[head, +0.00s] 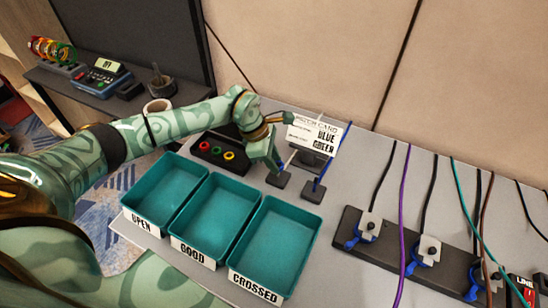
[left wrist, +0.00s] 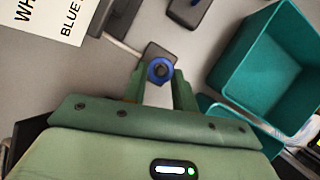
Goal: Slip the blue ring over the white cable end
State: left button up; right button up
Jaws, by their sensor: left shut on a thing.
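My left gripper (head: 277,168) reaches down to a small dark stand (head: 278,180) where the white cable (head: 290,159) comes down. In the left wrist view the gripper (left wrist: 160,78) is shut on the blue ring (left wrist: 151,71), which lies between the fingertips over the dark stand (left wrist: 158,49). The ring's middle looks dark, and I cannot tell whether it is around the white cable end or just above it. The fingers hide most of that end in the head view. My right gripper is not in view.
A blue cable (head: 331,162) rises from a second stand (head: 312,191) close by. A card (head: 314,136) stands behind. A black holder (head: 218,153) has red, green and yellow rings. Teal trays (head: 205,263) stand in front. A black strip (head: 392,262) with clamped cables lies right.

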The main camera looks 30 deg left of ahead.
pick_arm(q)
jog(key=shift+f, duration=0.1)
jog(key=o, duration=1)
jog(key=p+v, duration=0.3)
jog(key=v, duration=1.3)
jog(key=shift+s, duration=0.1)
